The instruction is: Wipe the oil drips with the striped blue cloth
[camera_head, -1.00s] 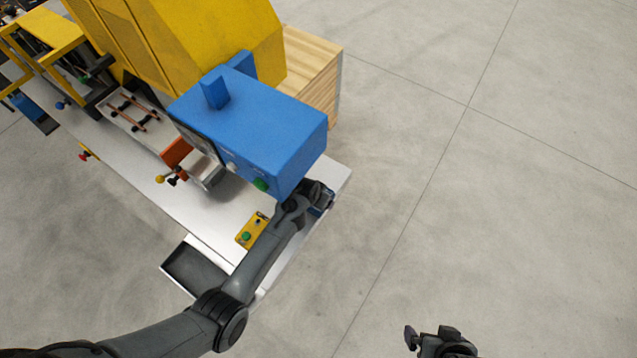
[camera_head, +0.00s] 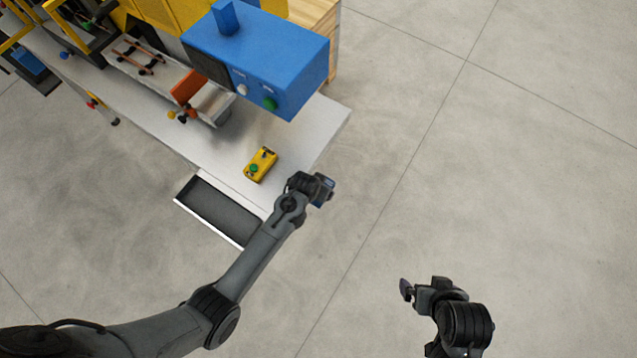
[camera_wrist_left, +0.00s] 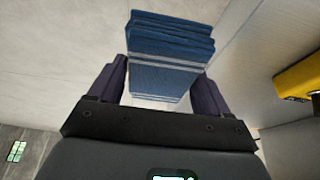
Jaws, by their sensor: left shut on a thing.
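My left gripper (camera_head: 318,188) is shut on the striped blue cloth (camera_wrist_left: 170,50). In the left wrist view the cloth is a folded stack with pale stripes, held between the two dark fingers. In the head view only a small blue patch of cloth (camera_head: 325,184) shows at the gripper, beside the right front edge of the pale bench (camera_head: 225,165). My right gripper (camera_head: 412,291) is out over the floor at the lower right, away from the bench; its finger gap is not clear. I cannot make out any oil drips in either view.
A yellow control box (camera_head: 261,165) with a green button sits on the bench near my left gripper. A blue machine housing (camera_head: 262,52) overhangs the bench behind it. A dark shallow tray (camera_head: 218,208) juts out at the bench front. The floor to the right is clear.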

